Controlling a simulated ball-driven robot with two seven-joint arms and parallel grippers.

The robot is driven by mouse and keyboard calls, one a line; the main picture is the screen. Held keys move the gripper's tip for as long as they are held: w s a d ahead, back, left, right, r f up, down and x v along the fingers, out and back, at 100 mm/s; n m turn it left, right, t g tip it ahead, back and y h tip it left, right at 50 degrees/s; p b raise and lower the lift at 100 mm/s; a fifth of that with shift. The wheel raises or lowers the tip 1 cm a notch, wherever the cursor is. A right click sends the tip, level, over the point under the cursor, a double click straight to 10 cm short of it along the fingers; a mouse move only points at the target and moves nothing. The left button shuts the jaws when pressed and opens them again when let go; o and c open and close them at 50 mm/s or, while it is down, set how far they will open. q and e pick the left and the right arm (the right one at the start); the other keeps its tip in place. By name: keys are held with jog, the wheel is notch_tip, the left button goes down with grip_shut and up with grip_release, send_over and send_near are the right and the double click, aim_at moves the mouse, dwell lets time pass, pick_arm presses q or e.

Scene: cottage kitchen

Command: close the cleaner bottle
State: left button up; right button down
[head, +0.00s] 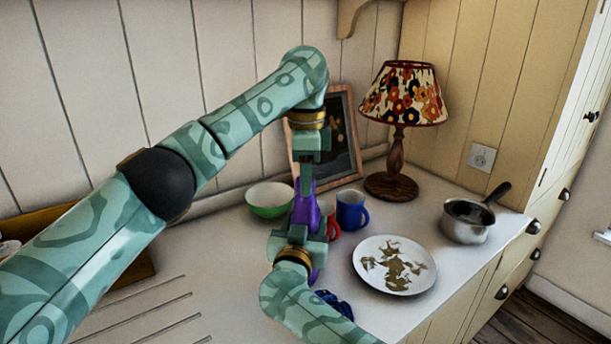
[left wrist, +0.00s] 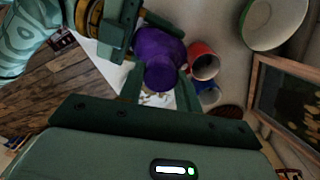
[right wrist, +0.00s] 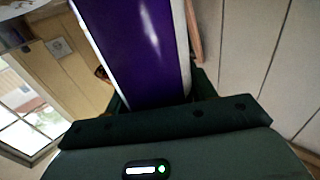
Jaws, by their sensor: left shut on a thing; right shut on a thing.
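The purple cleaner bottle (head: 304,212) stands upright above the counter, between my two grippers. My left gripper (head: 306,178) comes down from above and is shut on the bottle's purple top, which looks like its cap. The left wrist view shows the purple top (left wrist: 158,70) between its fingers; I cannot tell whether the cap is seated or loose. My right gripper (head: 299,240) reaches in from the front and is shut on the bottle's body, hiding its middle. In the right wrist view, the purple body with pale edges (right wrist: 135,45) fills the space between the fingers.
A green bowl (head: 268,208), a red mug (head: 333,228) and a blue mug (head: 352,213) stand close behind. A soiled plate (head: 366,282), saucepan (head: 466,228), lamp (head: 397,160) and picture frame (head: 347,165) surround them. A dark blue thing (head: 334,303) is partly hidden by my right arm.

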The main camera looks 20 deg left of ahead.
pick_arm(q)
jog(key=m, duration=0.6)
jog(key=shift+a+m, duration=0.1)
jog(key=shift+m, duration=0.3)
jog(key=m, duration=1)
jog(key=shift+m, duration=0.3)
jog(key=o, duration=1.1)
jog(key=shift+o, duration=0.2)
notch_tip(320, 180, up, 7)
jog(key=shift+r, duration=0.2)
pick_arm(e)
jog(key=shift+c, duration=2.1)
grip_release()
